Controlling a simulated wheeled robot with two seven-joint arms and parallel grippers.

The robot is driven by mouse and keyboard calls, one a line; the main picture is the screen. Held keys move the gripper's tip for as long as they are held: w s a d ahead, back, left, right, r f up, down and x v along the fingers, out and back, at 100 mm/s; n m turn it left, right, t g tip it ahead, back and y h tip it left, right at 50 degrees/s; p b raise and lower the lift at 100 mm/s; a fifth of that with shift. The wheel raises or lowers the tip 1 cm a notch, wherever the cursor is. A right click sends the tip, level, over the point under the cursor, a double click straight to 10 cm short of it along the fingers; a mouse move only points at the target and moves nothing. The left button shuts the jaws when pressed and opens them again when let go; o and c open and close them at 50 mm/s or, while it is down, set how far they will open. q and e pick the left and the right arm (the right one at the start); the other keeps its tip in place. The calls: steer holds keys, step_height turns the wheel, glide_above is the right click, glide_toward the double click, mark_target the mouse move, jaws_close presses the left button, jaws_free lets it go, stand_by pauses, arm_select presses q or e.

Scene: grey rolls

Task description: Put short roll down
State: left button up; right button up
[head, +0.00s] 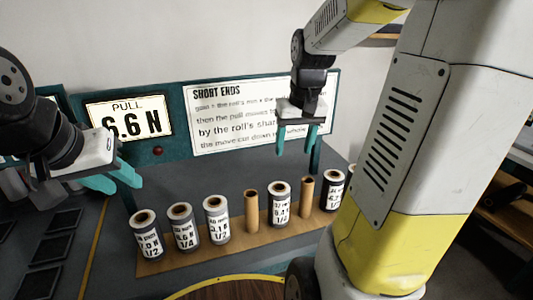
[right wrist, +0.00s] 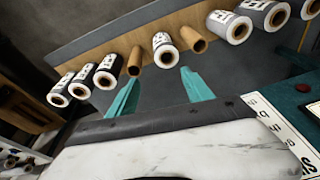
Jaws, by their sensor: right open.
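Several grey rolls with white labels stand upright in a row on a wooden board (head: 152,267). Among them are a roll at the left end (head: 148,236), a second (head: 184,227), a third (head: 216,220) and one between two bare brown cores (head: 279,205). I cannot tell which one is the short roll. My right gripper (head: 296,150) is open and empty, above and behind the row. In the right wrist view its teal fingers (right wrist: 160,82) are apart with nothing between them. My left gripper (head: 125,186) is open and empty, above the left end of the row.
Two brown cores (head: 251,211) (head: 306,194) stand in the row. My right arm hides the row's right end.

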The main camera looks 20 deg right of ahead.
steer(key=s+a+r+n+t+y, duration=0.1)
steer(key=s+a+r+t+y, duration=0.1)
steer(key=s+a+r, duration=0.3)
steer(key=s+a+t, duration=0.1)
steer(key=s+a, duration=0.3)
steer(key=s, duration=0.3)
steer(key=shift+s+t, duration=0.2)
steer(key=shift+t, duration=0.2)
stand_by(0.3)
